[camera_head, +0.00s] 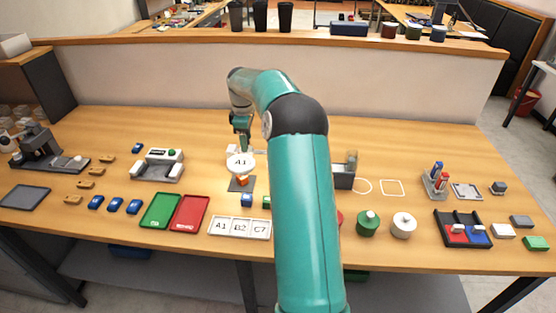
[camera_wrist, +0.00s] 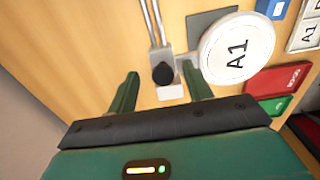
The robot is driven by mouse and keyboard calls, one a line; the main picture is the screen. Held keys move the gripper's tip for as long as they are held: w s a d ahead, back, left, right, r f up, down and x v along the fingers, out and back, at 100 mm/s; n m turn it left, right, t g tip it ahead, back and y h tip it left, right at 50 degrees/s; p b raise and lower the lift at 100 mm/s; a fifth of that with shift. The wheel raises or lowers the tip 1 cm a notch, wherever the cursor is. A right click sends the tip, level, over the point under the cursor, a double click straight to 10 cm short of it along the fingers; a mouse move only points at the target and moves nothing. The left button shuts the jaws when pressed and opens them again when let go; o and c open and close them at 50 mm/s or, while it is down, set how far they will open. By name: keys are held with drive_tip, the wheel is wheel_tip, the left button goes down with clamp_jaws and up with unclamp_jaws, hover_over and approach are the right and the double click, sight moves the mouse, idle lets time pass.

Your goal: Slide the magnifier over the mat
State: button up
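The magnifier (camera_head: 240,162) is a round white disc with "A1" seen in it, just past the dark mat (camera_head: 236,187) in the head view. In the wrist view the magnifier (camera_wrist: 258,45) overlaps a corner of the dark grey mat (camera_wrist: 204,20). It joins a grey slider block with a black knob (camera_wrist: 163,74), which sits at the end of two metal rails (camera_wrist: 153,22). My gripper (camera_wrist: 159,69) is open, with one finger on each side of the knob. I cannot tell whether the fingers touch it. In the head view my gripper (camera_head: 243,132) is partly hidden by my arm.
A blue block (camera_head: 246,200) stands near the mat. Green (camera_head: 161,211) and red (camera_head: 189,212) trays and a tile rack (camera_head: 240,226) lie toward the front edge. A white-grey device (camera_head: 158,165) stands to the left. A low partition (camera_head: 160,75) runs behind the table.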

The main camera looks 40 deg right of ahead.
drive_tip(key=shift+s+f, duration=0.25)
drive_tip(key=shift+f, duration=0.65)
drive_tip(key=shift+w+r, duration=0.15)
drive_tip(key=shift+r, duration=0.75)
drive_tip(key=shift+a+r, duration=0.15)
drive_tip(key=shift+r, duration=2.7)
